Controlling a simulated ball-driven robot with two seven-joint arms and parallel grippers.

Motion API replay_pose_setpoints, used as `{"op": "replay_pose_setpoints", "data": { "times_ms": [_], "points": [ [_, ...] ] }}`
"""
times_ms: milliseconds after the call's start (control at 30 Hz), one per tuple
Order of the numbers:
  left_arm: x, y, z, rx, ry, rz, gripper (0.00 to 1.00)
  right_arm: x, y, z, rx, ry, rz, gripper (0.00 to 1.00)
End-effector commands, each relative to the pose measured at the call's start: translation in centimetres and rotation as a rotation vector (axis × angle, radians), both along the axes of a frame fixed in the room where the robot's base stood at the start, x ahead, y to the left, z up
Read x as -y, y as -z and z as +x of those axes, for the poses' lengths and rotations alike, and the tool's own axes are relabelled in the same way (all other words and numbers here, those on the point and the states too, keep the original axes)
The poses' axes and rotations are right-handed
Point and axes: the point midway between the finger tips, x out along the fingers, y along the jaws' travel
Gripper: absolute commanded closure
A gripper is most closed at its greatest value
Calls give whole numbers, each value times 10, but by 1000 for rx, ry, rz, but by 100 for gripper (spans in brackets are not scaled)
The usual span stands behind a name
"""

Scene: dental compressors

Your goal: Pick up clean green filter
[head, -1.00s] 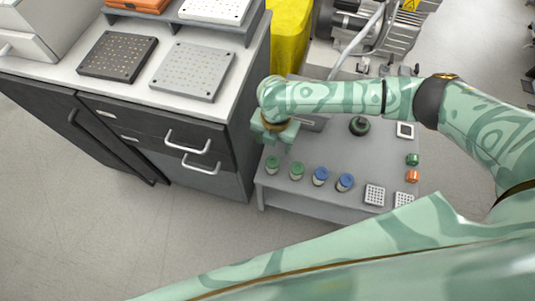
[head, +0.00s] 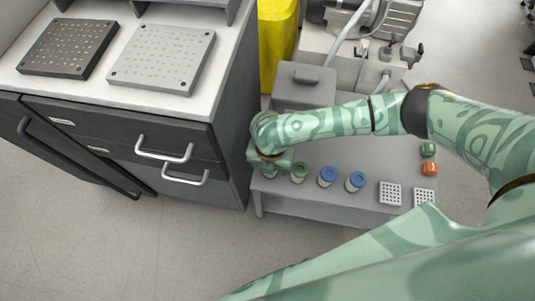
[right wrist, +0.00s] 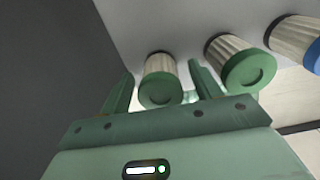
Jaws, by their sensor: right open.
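A row of pleated filters stands on a low grey table (head: 320,208). The leftmost green-capped filter (right wrist: 159,82) is between the two fingers of my right gripper (right wrist: 162,85) in the right wrist view, with gaps on both sides. In the head view my right gripper (head: 268,163) mostly hides this filter (head: 270,175). A second green-capped filter (head: 299,173) stands just right of it, outside the fingers; it also shows in the right wrist view (right wrist: 242,63). My right gripper is open. My left gripper is out of view. I cannot tell which green filter is clean.
Two blue-capped filters (head: 342,179) stand further right. A green part (head: 428,150), an orange part (head: 429,169) and perforated white blocks (head: 390,193) are at the right end. A dark cabinet (head: 120,140) stands close on the left. A grey box (head: 303,85) is behind my arm.

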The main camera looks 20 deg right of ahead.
Motion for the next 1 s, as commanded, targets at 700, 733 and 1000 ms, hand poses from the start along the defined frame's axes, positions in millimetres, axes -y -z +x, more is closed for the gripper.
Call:
{"op": "replay_pose_setpoints", "data": {
  "times_ms": [700, 733, 1000],
  "points": [
    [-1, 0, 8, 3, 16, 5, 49, 0, 6, 0, 3, 0, 0, 85],
    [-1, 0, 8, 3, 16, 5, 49, 0, 5, 0, 2, 0, 0, 85],
    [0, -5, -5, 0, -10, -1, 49, 0, -15, 1, 6, 0, 0, 85]
  ]
}}
